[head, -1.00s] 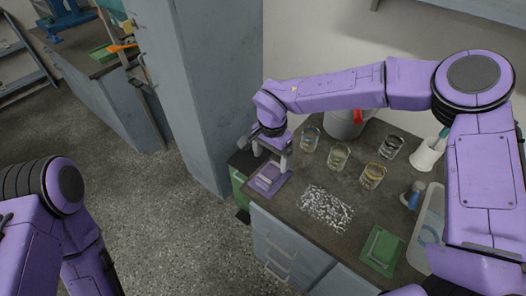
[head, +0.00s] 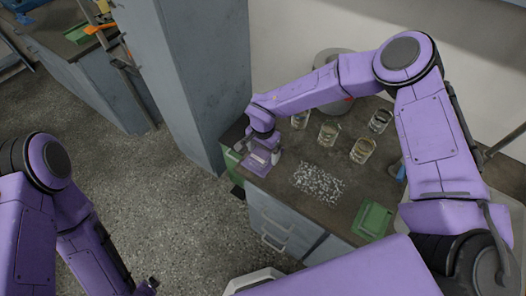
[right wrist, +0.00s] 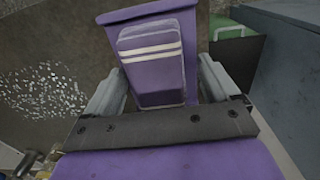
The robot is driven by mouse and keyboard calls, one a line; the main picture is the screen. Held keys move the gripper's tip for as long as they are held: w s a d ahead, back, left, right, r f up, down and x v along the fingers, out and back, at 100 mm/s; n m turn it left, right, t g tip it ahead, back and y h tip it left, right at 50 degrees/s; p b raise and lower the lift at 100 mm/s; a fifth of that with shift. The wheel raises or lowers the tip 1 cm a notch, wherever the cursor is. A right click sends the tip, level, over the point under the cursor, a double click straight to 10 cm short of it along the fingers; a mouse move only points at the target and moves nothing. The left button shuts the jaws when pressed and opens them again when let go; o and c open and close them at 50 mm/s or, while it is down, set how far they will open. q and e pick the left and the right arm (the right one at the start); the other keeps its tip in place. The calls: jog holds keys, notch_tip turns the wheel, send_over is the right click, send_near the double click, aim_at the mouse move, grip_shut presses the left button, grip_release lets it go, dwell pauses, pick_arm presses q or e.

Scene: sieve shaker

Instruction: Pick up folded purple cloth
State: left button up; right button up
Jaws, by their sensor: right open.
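The folded purple cloth (head: 256,163) lies near the left end of the dark counter, on a wider flat purple layer. In the right wrist view the cloth (right wrist: 152,62) shows two pale stripes. My right gripper (head: 262,153) is open and low over it, pointing down. In the right wrist view its two grey fingers stand on either side of the cloth, with gaps visible, so it is not gripped. My left arm is at the lower left of the head view, away from the counter; only a dark tip, perhaps my left gripper (head: 149,286), shows at the bottom edge.
Several glass beakers (head: 328,133) stand right of the cloth. White pieces (head: 318,181) lie spread on the counter, with a folded green cloth (head: 373,220) to their right. A tall grey cabinet (head: 190,80) stands close to the left. A green bin (head: 232,160) is beside the counter.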

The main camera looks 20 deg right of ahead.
jog(key=shift+s+r, duration=0.15)
jog(key=shift+s, duration=0.05)
jog(key=shift+c, duration=1)
jog(key=c, duration=0.8)
jog(key=shift+c, duration=0.2)
jog(key=shift+w+r+b, duration=0.1)
jog(key=shift+r+b, duration=0.3)
jog(key=shift+b, duration=0.05)
jog(key=shift+w+r+b, duration=0.1)
jog(key=shift+r+b, duration=0.45)
jog(key=shift+r, duration=0.2)
jog(key=s+a+r+b, duration=0.2)
jog(key=s+r+b, duration=0.1)
jog(key=s+r, duration=0.7)
jog(key=s, duration=0.4)
jog(key=shift+r, duration=0.35)
